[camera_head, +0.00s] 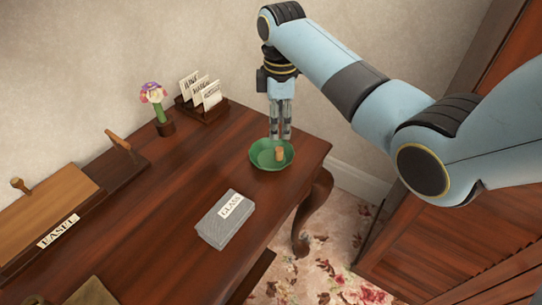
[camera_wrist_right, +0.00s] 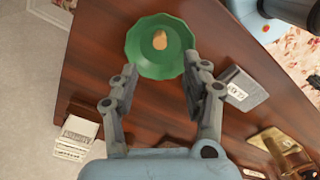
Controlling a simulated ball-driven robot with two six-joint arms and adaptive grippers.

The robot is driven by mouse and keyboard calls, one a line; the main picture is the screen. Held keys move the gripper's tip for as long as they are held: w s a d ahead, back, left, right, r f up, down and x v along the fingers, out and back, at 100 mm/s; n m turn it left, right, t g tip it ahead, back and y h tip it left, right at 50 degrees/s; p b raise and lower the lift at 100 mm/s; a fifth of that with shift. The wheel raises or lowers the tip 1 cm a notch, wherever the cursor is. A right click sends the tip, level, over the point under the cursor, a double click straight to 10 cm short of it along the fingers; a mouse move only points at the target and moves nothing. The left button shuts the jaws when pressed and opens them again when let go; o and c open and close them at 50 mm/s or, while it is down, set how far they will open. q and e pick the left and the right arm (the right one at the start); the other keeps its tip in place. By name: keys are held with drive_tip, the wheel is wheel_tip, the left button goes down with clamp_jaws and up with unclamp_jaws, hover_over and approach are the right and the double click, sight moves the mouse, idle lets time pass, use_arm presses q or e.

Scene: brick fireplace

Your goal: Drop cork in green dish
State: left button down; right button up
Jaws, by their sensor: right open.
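The green dish (camera_head: 261,163) stands near the far right corner of the wooden table. The cork (camera_head: 280,154) is inside the dish, toward its right side in the head view. My right gripper (camera_head: 280,137) points down over the dish's far side, open and empty, apart from the cork. In the right wrist view the dish (camera_wrist_right: 143,68) and the cork (camera_wrist_right: 160,40) show beyond the spread fingers of my right gripper (camera_wrist_right: 158,82). My left gripper is not in view.
A grey box labelled GLASS (camera_head: 226,218) lies in front of the dish. A wooden easel box (camera_head: 55,212) is at left. The table's right edge is close to the dish.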

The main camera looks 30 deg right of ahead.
wheel_tip(320, 180, up, 6)
drive_tip(key=shift+f, duration=0.2)
idle(0.3)
